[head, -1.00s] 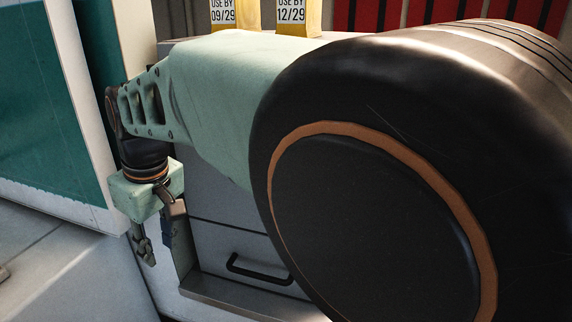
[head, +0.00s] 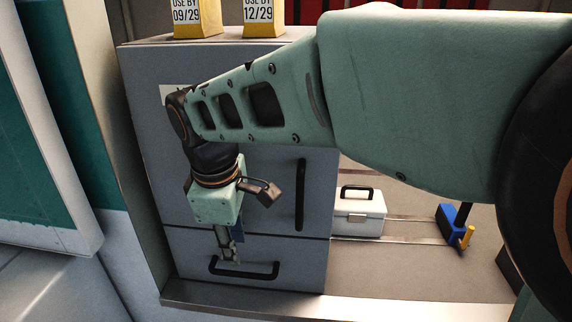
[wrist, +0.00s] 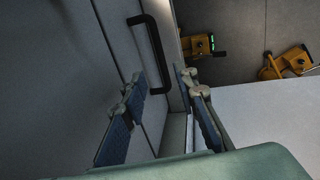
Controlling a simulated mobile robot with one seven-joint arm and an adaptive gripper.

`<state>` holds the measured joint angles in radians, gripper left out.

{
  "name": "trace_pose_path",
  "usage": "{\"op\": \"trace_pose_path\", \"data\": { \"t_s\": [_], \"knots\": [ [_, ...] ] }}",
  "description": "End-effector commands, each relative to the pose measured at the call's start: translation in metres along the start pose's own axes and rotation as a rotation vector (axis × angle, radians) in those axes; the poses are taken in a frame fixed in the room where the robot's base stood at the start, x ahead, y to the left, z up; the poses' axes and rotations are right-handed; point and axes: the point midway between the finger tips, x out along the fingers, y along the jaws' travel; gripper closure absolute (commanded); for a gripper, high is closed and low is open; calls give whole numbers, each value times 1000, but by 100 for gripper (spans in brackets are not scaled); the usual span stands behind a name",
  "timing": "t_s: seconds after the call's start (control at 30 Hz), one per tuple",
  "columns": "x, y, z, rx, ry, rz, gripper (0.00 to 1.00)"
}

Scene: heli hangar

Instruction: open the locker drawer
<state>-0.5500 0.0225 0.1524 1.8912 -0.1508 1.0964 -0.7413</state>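The grey locker (head: 270,70) stands ahead in the head view. Its lower drawer (head: 300,260) looks shut and has a black horizontal bar handle (head: 255,274). My gripper (head: 231,258) points down in front of the drawer, close to the handle's left part. In the wrist view the handle (wrist: 150,45) runs away from my gripper (wrist: 162,80). The two fingers are apart, and the handle's near end shows between their tips. I cannot tell whether the fingers reach around the bar or touch it.
Above the drawer is a door with a vertical black handle (head: 300,195). Yellow cartons (head: 196,17) stand on top. A white case (head: 359,212) and a blue-and-yellow tool (head: 455,227) are at the right. A teal-and-white panel (head: 40,130) stands at the left.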

Motion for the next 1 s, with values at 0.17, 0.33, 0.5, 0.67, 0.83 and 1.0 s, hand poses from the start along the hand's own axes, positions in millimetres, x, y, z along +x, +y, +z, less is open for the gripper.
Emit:
{"op": "trace_pose_path", "data": {
  "t_s": [0.17, 0.33, 0.5, 0.67, 0.83, 1.0],
  "knots": [
    [29, -1, 0, 1, 0, -1, 73],
    [54, -1, 0, 1, -1, -1, 73],
    [77, -1, 0, 1, -1, -2, 73],
    [90, -1, 0, 1, -1, -2, 73],
    [92, 0, 0, 1, 0, -1, 73],
    [92, 0, 0, 1, 0, -1, 73]
  ]
}}
